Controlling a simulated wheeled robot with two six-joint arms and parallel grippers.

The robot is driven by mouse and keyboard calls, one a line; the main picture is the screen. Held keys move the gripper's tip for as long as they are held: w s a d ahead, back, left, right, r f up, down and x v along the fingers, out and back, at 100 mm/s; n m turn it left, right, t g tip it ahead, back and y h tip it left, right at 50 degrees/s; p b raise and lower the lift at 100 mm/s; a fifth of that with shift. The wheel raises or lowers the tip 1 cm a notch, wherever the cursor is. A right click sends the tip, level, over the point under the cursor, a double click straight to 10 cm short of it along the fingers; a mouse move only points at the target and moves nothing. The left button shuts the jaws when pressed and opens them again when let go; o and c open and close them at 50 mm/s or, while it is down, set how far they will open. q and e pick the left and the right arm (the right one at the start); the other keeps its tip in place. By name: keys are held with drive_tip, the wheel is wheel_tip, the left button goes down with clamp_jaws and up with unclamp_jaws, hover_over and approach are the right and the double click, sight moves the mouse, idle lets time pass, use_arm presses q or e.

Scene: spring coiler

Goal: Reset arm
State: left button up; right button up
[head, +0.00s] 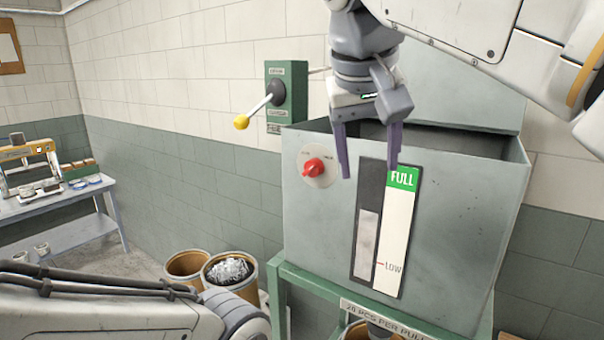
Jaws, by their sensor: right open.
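My right gripper (368,168) hangs from the upper right with its two purple fingers apart and empty. It is in front of the upper part of a grey hopper (455,230). My left arm comes in along the lower left; its gripper is out of the frame or hidden. A green lever box (287,92) is on the wall left of my right gripper. Its lever ends in a yellow knob (241,122) that points down and left. The hopper's front has a red knob (314,167) and a FULL/LOW level gauge (393,235).
A green stand (278,300) carries the hopper, with a "20 PCS PER PULL" label (385,318). Two brown drums stand left of it, one holding shiny metal pieces (229,271). A side table (62,209) with small equipment is at the far left.

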drive_tip(key=s+a+f+n+g+y+b, duration=0.1)
drive_tip(key=s+a+f+n+b, duration=0.1)
drive_tip(key=f, duration=0.6)
drive_tip(key=s+a+f+n+b, duration=0.1)
drive_tip(key=s+a+f+b, duration=0.1)
drive_tip(key=f, duration=0.6)
drive_tip(key=s+a+f+n+g+y+b, duration=0.1)
drive_tip(key=s+f+n+b, duration=0.15)
drive_tip(key=f, duration=0.55)
drive_tip(key=s+f+g+b, duration=0.1)
drive_tip(key=s+f+b, duration=0.1)
drive_tip(key=s+f, duration=0.2)
drive_tip(key=s+f+n+g+b, duration=0.1)
drive_tip(key=s+f, duration=0.3)
drive_tip(key=f, duration=0.6)
drive_tip(key=s+f+y+b, duration=0.1)
drive_tip(key=s+f+b, duration=0.2)
drive_tip(key=f, duration=0.5)
drive_tip(key=shift+s+d+n+g, duration=0.35)
drive_tip(key=shift+s+d+g, duration=0.05)
drive_tip(key=shift+s, duration=0.45)
